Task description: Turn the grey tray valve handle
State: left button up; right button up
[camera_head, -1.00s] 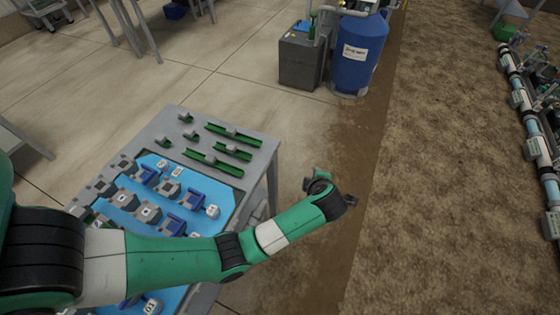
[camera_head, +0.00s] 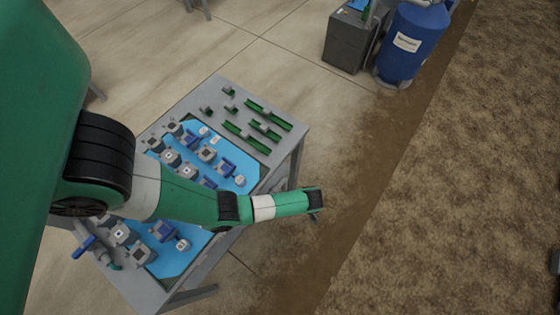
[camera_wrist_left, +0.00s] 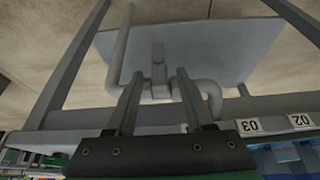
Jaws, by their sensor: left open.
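In the left wrist view, a grey handle-like bar (camera_wrist_left: 158,62) stands upright with a grey bent pipe (camera_wrist_left: 211,92) around its base, in front of a flat grey panel (camera_wrist_left: 225,45). My left gripper (camera_wrist_left: 157,82) is open, with one finger on each side of the bar's lower end. I cannot tell whether the fingers touch it. In the head view, my left arm reaches across the table to beyond its right edge. Its gripper (camera_head: 315,216) is mostly hidden below the wrist, and I cannot make out the grey handle there. My right gripper is not in view.
The grey table (camera_head: 215,92) holds a blue mat (camera_head: 250,172) with several grey and blue fittings. Green rails (camera_head: 268,114) lie at its far end. A blue handle (camera_head: 84,246) is at the table's left edge. A blue tank (camera_head: 412,55) stands behind on the floor.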

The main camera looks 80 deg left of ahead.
pick_arm(q)
jog(key=b+x, duration=0.1)
jog(key=x, duration=0.3)
jog(key=shift+a+f, duration=0.1)
jog(key=shift+f, duration=0.2)
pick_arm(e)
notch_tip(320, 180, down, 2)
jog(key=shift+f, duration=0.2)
pick_arm(q)
jog(key=shift+c, duration=0.3)
grip_shut()
